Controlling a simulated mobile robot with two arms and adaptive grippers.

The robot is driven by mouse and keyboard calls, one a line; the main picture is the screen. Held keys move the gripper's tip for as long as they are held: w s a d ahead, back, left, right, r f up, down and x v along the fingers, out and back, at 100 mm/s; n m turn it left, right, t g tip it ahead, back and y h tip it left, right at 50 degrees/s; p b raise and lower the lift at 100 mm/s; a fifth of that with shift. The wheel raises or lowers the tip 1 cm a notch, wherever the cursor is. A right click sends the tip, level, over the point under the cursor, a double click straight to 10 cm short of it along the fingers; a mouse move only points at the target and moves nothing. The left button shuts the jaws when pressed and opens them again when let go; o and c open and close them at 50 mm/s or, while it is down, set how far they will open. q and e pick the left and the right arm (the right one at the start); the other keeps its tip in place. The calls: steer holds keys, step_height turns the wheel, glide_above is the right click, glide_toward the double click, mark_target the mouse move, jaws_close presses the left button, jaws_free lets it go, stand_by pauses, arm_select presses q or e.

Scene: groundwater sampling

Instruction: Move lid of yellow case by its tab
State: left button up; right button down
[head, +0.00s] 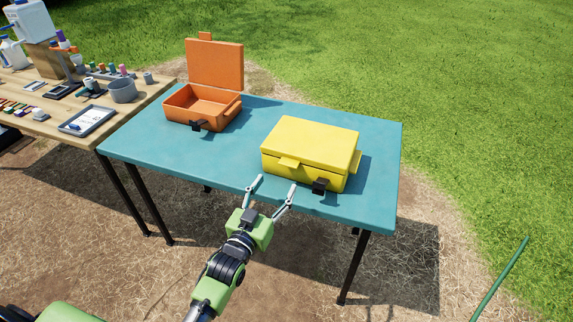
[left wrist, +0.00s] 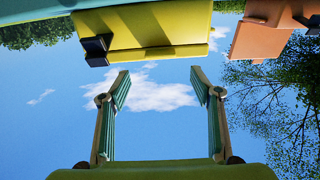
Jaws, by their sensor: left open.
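The yellow case (head: 310,145) stands on the blue table, and its lid looks closed. A yellow tab (head: 289,162) sticks out from the lid's front edge, with a black latch (head: 320,186) to its right and lower. My left gripper (head: 276,183) is open and empty, just in front of the case near the table's front edge, its fingers apart and toward the tab. In the left wrist view the yellow case (left wrist: 175,22) and its black latch (left wrist: 97,46) show at the top, beyond the open fingers (left wrist: 160,82). My right gripper is not seen.
An open orange case (head: 203,108) stands left and farther back on the blue table (head: 150,150). A wooden table (head: 50,130) at the left holds a grey cup (head: 122,90), a tablet (head: 86,120) and several small items. The table's right end is clear.

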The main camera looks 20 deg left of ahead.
mark_target(287, 166)
arm_select(q)
steer(key=w, duration=0.8)
steer(key=shift+w+d, duration=0.3)
steer(key=shift+w, duration=0.55)
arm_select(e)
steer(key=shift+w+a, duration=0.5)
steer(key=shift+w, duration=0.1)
